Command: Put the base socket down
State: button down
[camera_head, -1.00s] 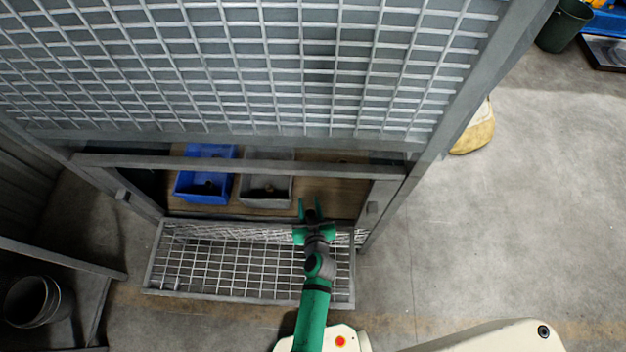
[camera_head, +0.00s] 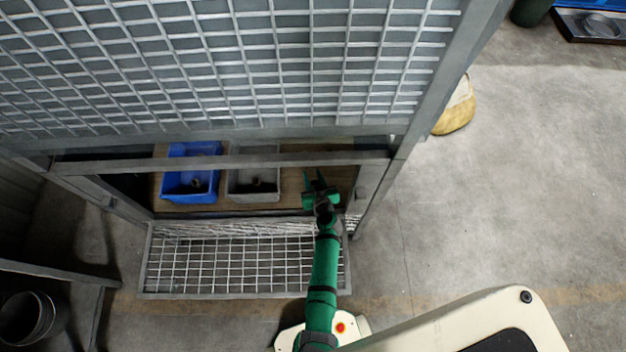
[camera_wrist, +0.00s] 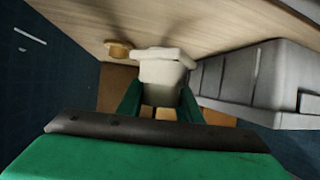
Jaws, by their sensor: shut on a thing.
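My gripper (camera_wrist: 160,102) is shut on a pale cream piece, the base socket (camera_wrist: 164,70), held between the green fingers. A small tan round part (camera_wrist: 118,48) shows at its left; I cannot tell whether it belongs to the piece. The wooden shelf (camera_wrist: 210,25) lies close beyond the socket; contact cannot be told. In the head view my gripper (camera_head: 318,182) reaches into the cage opening over the right part of the shelf (camera_head: 342,178), right of the grey bin. The socket is not discernible there.
A grey bin (camera_head: 253,194) and a blue bin (camera_head: 190,192) stand left of my gripper, each with a small dark item inside. A mesh flap (camera_head: 240,275) hangs out in front of the opening. The cage's right post (camera_head: 366,195) is close. Bare shelf lies right of the grey bin.

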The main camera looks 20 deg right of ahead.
aim_at(313, 181)
jog(key=shift+w+f, duration=0.25)
jog(key=shift+f, duration=0.45)
jog(key=shift+d+f, duration=0.15)
jog(key=shift+f, duration=0.25)
jog(key=shift+s+d+f, duration=0.1)
jog(key=shift+s+f, duration=0.05)
jog(key=shift+f, duration=0.25)
jog(key=shift+a, duration=0.2)
jog(key=shift+f, duration=0.1)
jog(key=shift+f, duration=0.25)
